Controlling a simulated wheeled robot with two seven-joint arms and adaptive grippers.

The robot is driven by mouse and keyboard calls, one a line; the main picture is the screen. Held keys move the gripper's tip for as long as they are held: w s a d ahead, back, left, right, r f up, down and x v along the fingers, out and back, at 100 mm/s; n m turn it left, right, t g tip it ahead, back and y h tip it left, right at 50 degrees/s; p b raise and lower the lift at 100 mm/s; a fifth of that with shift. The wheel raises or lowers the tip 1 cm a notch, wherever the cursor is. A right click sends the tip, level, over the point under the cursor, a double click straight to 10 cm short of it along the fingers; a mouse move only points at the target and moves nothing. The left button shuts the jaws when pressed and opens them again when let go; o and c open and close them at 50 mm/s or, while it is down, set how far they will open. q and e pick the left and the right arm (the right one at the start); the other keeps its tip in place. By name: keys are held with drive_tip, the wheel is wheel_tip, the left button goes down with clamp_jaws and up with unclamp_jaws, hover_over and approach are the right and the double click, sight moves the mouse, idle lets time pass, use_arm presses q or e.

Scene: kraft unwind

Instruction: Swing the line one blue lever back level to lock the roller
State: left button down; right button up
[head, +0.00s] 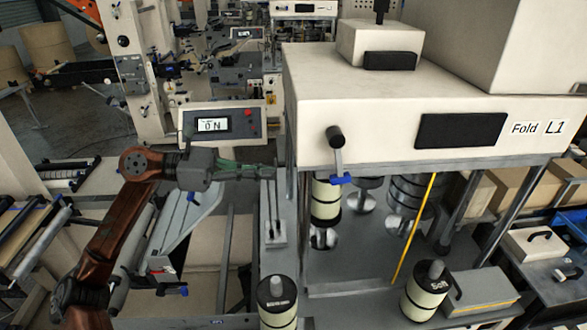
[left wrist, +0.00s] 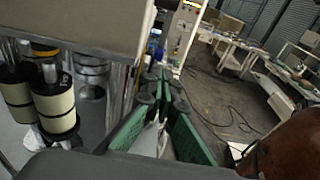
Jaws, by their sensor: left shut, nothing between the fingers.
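The blue lever (head: 341,180) sits on the front of the machine labelled "Fold L1", at the lower end of a grey arm hanging from a black knob (head: 336,136). The arm hangs down and the blue end lies crosswise. A cream roller (head: 326,203) with black ends stands upright just below it. My left gripper (head: 276,172) is shut and empty, left of the lever and apart from it. My right gripper is not in view.
The Fold L1 housing (head: 390,125) overhangs the rollers on metal posts. More cream rollers (head: 425,290) stand in front, near a slanted yellow rod (head: 413,230). A control box reading "ON" (head: 218,124) is behind my left gripper. Other blue handles (head: 193,197) show lower left.

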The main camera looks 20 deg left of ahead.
sight(337, 156)
use_arm(q)
drive_tip(key=p+x, duration=0.1)
drive_tip(key=x, duration=0.3)
drive_tip(key=r+p+x, duration=0.1)
drive_tip(key=p+x, duration=0.1)
drive_tip(key=x, duration=0.2)
drive_tip(key=p+x, duration=0.2)
drive_tip(key=x, duration=0.1)
drive_tip(key=shift+w+d+r, duration=0.1)
drive_tip(key=shift+d, duration=0.4)
drive_tip(key=shift+w+d+p, duration=0.25)
drive_tip(key=shift+d+p, duration=0.25)
drive_tip(key=shift+d, duration=0.1)
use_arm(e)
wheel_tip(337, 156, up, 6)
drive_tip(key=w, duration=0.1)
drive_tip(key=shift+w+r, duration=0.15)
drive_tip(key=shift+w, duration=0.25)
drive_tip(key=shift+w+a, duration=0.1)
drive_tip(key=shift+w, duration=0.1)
